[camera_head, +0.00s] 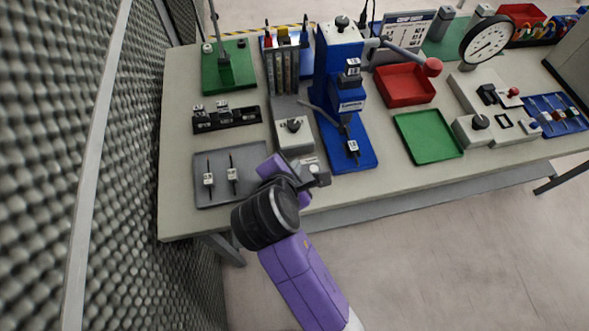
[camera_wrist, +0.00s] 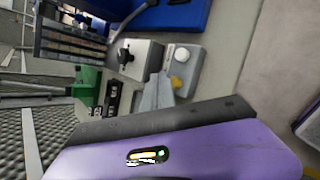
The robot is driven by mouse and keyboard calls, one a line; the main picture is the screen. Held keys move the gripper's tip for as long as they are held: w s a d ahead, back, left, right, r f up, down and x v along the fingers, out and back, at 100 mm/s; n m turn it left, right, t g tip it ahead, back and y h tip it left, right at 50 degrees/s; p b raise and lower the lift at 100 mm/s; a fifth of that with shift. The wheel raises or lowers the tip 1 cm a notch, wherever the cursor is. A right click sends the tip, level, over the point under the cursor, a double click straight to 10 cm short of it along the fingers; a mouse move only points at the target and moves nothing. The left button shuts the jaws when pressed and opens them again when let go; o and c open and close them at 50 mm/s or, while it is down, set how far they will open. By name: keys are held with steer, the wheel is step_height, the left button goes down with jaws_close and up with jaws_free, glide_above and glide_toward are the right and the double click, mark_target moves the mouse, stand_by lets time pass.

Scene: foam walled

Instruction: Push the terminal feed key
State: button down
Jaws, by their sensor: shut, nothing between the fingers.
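A small grey box (camera_wrist: 188,68) carries a white round button (camera_wrist: 182,54) and a yellow piece (camera_wrist: 177,82); I cannot tell which of them is the feed key. In the head view this box (camera_head: 309,162) is partly hidden behind my gripper at the table's front edge. My gripper (camera_head: 322,179) is shut and empty, just in front of the box. In the wrist view its grey fingers (camera_wrist: 158,94) reach toward the box, close to the yellow piece; contact cannot be made out. The terminal feeder's grey rails (camera_head: 283,72) lead down to a control box with a black knob (camera_head: 294,134).
The blue press (camera_head: 350,125) stands right of the feeder. A grey tray (camera_head: 219,194) with two tools lies left of my gripper. Red (camera_head: 405,101) and green (camera_head: 444,153) trays lie to the right. A foam wall (camera_head: 60,150) lines the left. Floor in front is clear.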

steer(key=shift+f+p, duration=0.3)
steer(key=shift+f, duration=0.65)
stand_by(1.6)
steer(key=shift+r, duration=0.1)
steer(key=shift+r+p, duration=0.85)
steer(key=shift+p, duration=0.45)
step_height(320, 180, up, 3)
steer(key=shift+f+p, duration=0.15)
steer(key=shift+p, duration=0.9)
steer(key=shift+r, duration=1.15)
